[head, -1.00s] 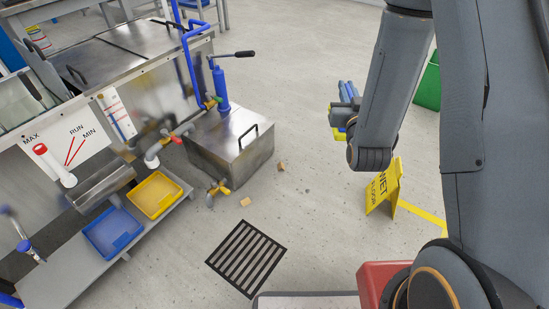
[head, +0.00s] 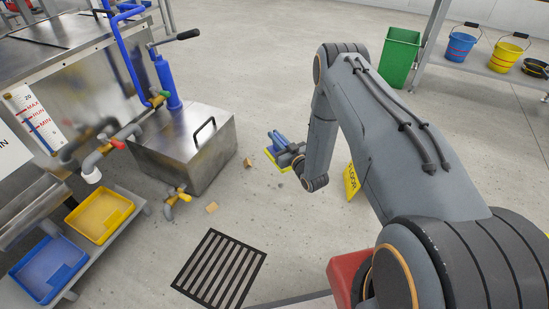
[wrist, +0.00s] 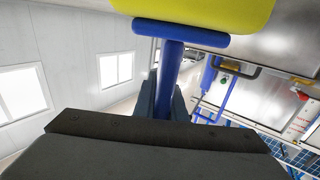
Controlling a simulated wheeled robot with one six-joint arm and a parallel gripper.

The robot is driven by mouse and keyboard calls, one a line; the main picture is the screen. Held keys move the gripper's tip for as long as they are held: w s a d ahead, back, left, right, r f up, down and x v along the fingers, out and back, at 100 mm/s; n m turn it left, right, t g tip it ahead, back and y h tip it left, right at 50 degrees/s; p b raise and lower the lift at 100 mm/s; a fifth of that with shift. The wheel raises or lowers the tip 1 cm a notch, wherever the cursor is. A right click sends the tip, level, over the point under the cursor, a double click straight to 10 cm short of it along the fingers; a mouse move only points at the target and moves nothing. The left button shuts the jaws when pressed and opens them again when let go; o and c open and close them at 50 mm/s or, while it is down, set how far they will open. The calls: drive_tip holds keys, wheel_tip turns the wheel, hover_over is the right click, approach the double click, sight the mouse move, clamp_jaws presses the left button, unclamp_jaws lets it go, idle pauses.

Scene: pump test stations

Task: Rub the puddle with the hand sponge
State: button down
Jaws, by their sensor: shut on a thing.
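The hand sponge has a yellow pad and a blue handle. In the wrist view the yellow pad (wrist: 195,12) is at the top, and the blue handle (wrist: 172,75) runs down between my fingers. My gripper (wrist: 165,95) is shut on the handle. In the head view my gripper (head: 289,150) is low in front of the metal tank, with the yellow edge of the sponge (head: 271,158) below it. Whether the pad touches the floor is not clear. I cannot make out the puddle; my arm hides part of the floor.
A metal tank (head: 185,150) with valves stands left of my gripper. A yellow wet-floor sign (head: 351,182) stands behind my arm. A green bin (head: 400,56) stands farther back; the floor behind the gripper is open.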

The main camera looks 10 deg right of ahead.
sight(275, 151)
drive_tip(key=shift+n+g+y, duration=0.3)
drive_tip(key=shift+n+y, duration=0.2)
drive_tip(key=shift+y, duration=0.1)
drive_tip(key=f, duration=0.3)
drive_tip(key=f+b, duration=0.1)
drive_tip(key=f, duration=0.2)
drive_tip(key=f+b, duration=0.1)
drive_tip(key=f, duration=0.2)
drive_tip(key=shift+w+a, duration=0.1)
drive_tip(key=shift+w, duration=0.15)
drive_tip(key=shift+s+d+f+b, duration=1)
drive_tip(key=shift+d+f+b, duration=0.25)
drive_tip(key=shift+f+b, duration=2.2)
drive_tip(key=shift+w+a+r+p, duration=0.3)
drive_tip(key=shift+a+r+p, duration=0.15)
drive_tip(key=shift+r+p, duration=0.75)
drive_tip(key=shift+w+a+r+p, duration=0.4)
drive_tip(key=shift+r+p, duration=0.65)
drive_tip(key=shift+r, duration=0.25)
drive_tip(key=shift+w+a+r+p, duration=0.25)
drive_tip(key=shift+a+r+p, duration=0.2)
drive_tip(key=shift+r+p, duration=0.75)
